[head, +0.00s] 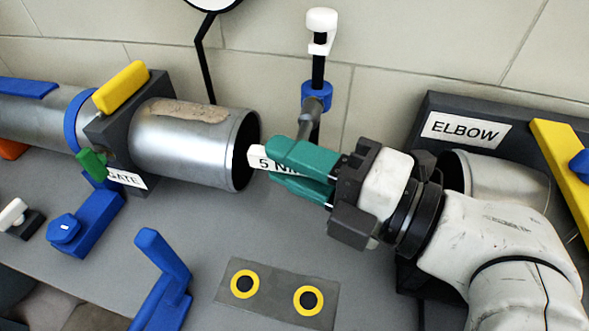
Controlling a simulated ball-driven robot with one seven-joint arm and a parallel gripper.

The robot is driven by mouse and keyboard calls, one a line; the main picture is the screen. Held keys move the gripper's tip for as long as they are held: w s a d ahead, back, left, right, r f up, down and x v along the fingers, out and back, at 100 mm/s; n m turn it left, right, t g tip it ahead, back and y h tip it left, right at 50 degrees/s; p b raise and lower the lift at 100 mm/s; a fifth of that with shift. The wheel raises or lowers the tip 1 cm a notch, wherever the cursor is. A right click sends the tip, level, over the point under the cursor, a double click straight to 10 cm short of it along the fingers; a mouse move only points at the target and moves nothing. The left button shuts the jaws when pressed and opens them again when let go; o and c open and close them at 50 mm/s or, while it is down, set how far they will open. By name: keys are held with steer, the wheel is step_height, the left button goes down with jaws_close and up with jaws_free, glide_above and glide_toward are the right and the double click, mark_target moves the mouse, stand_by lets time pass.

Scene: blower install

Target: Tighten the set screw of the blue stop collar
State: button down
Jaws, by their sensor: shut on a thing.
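The blue stop collar (317,92) sits around an upright black rod (318,70) near the back wall, below a white clamp. My gripper (270,163) has teal fingers, shut on a white labelled tool (258,160) that reads "5 N", the rest of the label being covered. A grey metal piece (309,113) runs from the collar's front down behind the upper finger. I cannot tell whether it is part of the tool or of the collar. The set screw itself cannot be made out.
A silver duct (185,140) with a block marked GATE stands left of my gripper, its open end close to the tool. A panel marked ELBOW (460,130) is at the right. A blue bracket (165,280) and a plate with yellow rings (278,292) are in front.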

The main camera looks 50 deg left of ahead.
steer(key=shift+s+d+b, duration=0.35)
steer(key=shift+s+b, duration=0.35)
stand_by(0.4)
steer(key=shift+s+d+b, duration=0.2)
steer(key=shift+s+b, duration=0.1)
steer(key=shift+b, duration=0.05)
steer(key=shift+s, duration=0.1)
steer(key=s+d+p, duration=0.2)
steer(key=s, duration=0.1)
steer(key=shift+s, duration=0.15)
stand_by(0.4)
steer(key=shift+d, duration=0.1)
